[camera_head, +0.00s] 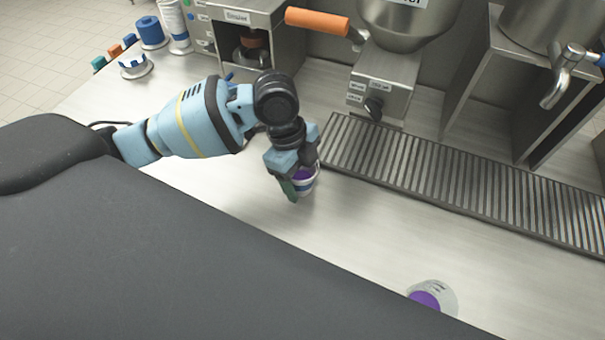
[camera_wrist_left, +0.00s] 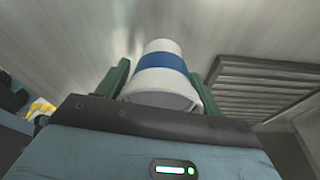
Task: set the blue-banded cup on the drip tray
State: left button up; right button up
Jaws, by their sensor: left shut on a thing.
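The blue-banded cup (camera_head: 305,184) is white with a purple inside, and stands beside the front left corner of the drip tray. My left gripper (camera_head: 295,184) is shut on it, with one green finger showing at its side. In the left wrist view the cup's blue band (camera_wrist_left: 161,62) lies between the two green fingers of the left gripper (camera_wrist_left: 159,84). The drip tray (camera_head: 460,181) is a long dark ribbed grate. It also shows at the right of the left wrist view (camera_wrist_left: 265,90). I cannot tell whether the cup touches the counter. My right gripper is out of view.
Another pale cup with purple inside (camera_head: 432,296) is on the counter near the front. A dispenser with an orange handle (camera_head: 317,21) and a metal spout (camera_head: 556,88) stand behind and above the tray. The tray's ribs look bare.

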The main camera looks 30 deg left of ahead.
pick_arm(q)
jog(key=o, duration=1.1)
jog(key=shift+c, duration=0.2)
jog(key=shift+o, duration=0.3)
jog(key=p+v, duration=0.1)
jog(key=v, duration=1.1)
jog(key=shift+r, duration=0.1)
